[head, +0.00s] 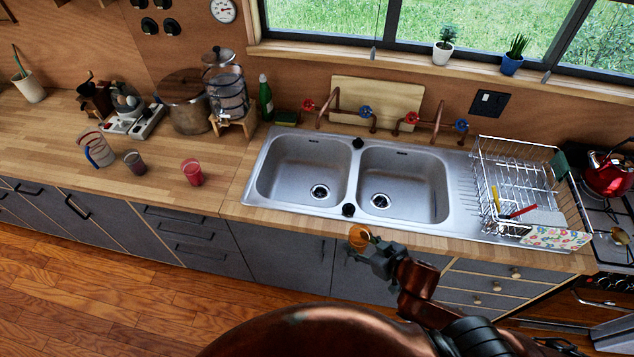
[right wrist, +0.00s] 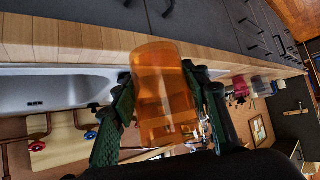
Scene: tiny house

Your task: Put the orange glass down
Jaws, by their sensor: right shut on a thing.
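The orange glass (head: 358,236) is see-through and held by my right gripper (head: 366,246) in front of the counter's front edge, below the sink in the head view. In the right wrist view the orange glass (right wrist: 163,95) sits between the two green-padded fingers of the right gripper (right wrist: 160,105), which are shut on it. The wooden counter (head: 225,180) runs along the wall behind it. My left gripper is in neither view.
A double steel sink (head: 300,170) lies behind the glass. A red cup (head: 192,172) and a dark cup (head: 135,162) stand on the counter to the left. A dish rack (head: 520,185) stands right. Bare counter shows between the red cup and sink.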

